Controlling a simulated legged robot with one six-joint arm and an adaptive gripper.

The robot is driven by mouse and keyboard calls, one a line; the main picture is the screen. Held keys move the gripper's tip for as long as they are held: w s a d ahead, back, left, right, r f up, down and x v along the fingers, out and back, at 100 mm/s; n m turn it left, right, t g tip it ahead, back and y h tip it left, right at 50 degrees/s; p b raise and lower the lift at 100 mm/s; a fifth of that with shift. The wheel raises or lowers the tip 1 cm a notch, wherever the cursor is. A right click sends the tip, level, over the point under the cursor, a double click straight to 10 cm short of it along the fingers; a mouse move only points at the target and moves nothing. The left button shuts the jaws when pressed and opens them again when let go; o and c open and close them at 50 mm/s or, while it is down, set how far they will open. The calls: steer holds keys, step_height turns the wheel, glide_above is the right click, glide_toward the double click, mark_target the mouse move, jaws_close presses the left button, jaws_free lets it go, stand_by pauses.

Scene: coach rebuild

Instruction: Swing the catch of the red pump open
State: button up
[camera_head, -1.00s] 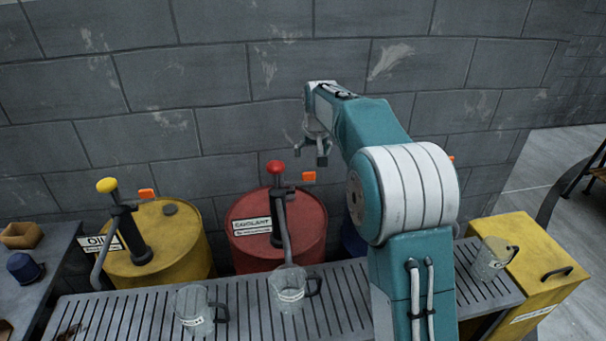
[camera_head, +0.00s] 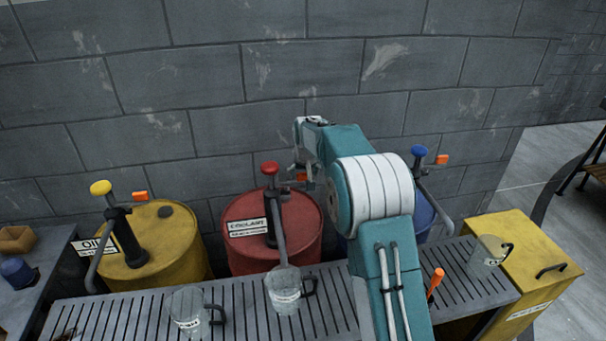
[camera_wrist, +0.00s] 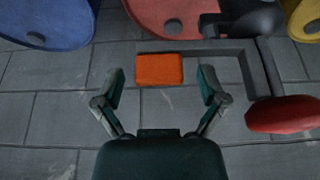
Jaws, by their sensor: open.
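The red pump stands on the red coolant drum (camera_head: 245,255), with a red knob (camera_head: 269,168) on top and a dark spout reaching down toward a clear jug (camera_head: 285,290). Its orange catch (camera_head: 301,177) shows partly beside my gripper (camera_head: 308,178) in the head view. In the wrist view the orange catch (camera_wrist: 159,69) lies between the two spread fingers of my gripper (camera_wrist: 160,88), with a gap on each side. The red knob (camera_wrist: 285,115) is at the right there. My gripper is open and empty. Whether it touches the catch at any point cannot be told.
A yellow drum (camera_head: 160,262) with a yellow-knobbed pump stands left. A blue drum (camera_head: 424,218) with a blue-knobbed pump is partly behind my arm. Another jug (camera_head: 188,312) stands on the slatted bench (camera_head: 245,325). The block wall (camera_head: 220,80) is close behind.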

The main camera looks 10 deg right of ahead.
jaws_close()
steer(key=shift+s, duration=0.15)
steer(key=m, duration=0.1)
steer(key=s+m+h, duration=0.1)
steer(key=m, duration=0.1)
steer(key=shift+s+a+m+h, duration=0.2)
steer(key=shift+s+m+h, duration=0.1)
steer(key=shift+m, duration=0.1)
steer(key=shift+s+a+f+m+g+h, duration=0.1)
steer(key=shift+s+a+m+g+h, duration=0.4)
steer(key=shift+m, duration=1.3)
steer(key=shift+s+a+r+m+g+h, duration=0.1)
steer(key=shift+s+a+m+g+h, duration=0.35)
steer(key=shift+m, duration=1.35)
steer(key=shift+s+a+f+m+g+h, duration=0.1)
steer(key=shift+s+a+m+g+h, duration=0.4)
steer(key=shift+m, duration=1.3)
steer(key=shift+a, duration=0.25)
